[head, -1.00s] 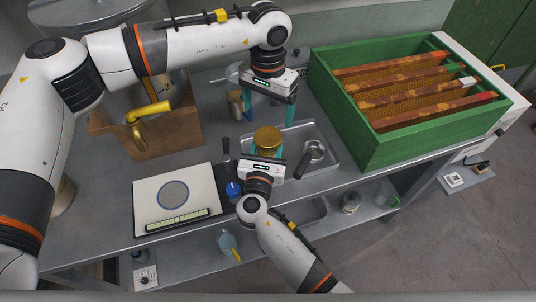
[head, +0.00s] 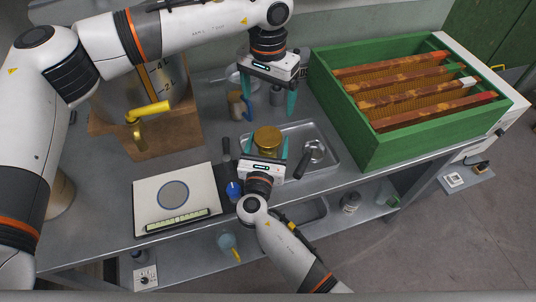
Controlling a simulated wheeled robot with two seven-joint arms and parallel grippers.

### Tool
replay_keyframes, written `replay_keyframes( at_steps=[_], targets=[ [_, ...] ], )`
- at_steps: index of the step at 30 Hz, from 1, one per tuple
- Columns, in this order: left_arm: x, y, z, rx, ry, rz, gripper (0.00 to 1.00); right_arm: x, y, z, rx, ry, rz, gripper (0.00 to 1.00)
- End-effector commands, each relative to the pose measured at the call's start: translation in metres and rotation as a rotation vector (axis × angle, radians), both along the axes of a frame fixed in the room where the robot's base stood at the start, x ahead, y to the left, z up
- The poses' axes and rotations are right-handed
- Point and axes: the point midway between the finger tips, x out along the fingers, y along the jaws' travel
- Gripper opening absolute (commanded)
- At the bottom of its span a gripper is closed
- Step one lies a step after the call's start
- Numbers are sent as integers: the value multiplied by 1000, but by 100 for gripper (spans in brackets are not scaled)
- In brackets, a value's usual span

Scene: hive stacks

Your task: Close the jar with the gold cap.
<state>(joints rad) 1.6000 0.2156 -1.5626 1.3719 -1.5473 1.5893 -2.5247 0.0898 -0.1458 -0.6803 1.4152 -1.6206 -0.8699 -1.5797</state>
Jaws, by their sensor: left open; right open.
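The gold cap (head: 267,137) sits on top of the jar in the shallow metal tray (head: 323,146). The jar's body is mostly hidden beneath the cap and behind my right gripper. My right gripper (head: 266,146) is open, with one teal finger on each side of the jar; whether they touch it I cannot tell. My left gripper (head: 267,105) is open and empty behind and above the jar, apart from the cap, its fingers pointing down.
A grey cylinder (head: 277,96) and an amber jar (head: 235,104) stand behind the tray. A dark-handled tool (head: 307,160) lies in the tray's right part. A green hive box (head: 410,142) stands right, a scale (head: 173,194) left, and a tank with a yellow tap (head: 136,127) at back left.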

Motion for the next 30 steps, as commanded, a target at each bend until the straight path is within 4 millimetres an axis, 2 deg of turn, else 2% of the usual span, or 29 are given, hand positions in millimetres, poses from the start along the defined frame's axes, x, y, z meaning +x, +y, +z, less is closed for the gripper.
replay_keyframes(
  at_steps=[5, 15, 19, 24, 30],
  targets=[
    [0, 0, -2, 0, 0, 0, 89, -10, 2, -1, 1, 0, 0, 75],
    [0, 0, -13, 0, 0, 0, 89, -79, 14, -3, 2, 3, 1, 75],
    [0, 0, -16, 0, 0, 0, 89, -100, 18, -3, 1, 3, 1, 75],
    [0, 0, -18, 0, 0, 0, 89, -115, 21, -1, 0, 1, 1, 75],
    [0, 0, -18, 0, 0, 0, 89, -118, 21, 0, 0, 0, 0, 75]
  ],
)
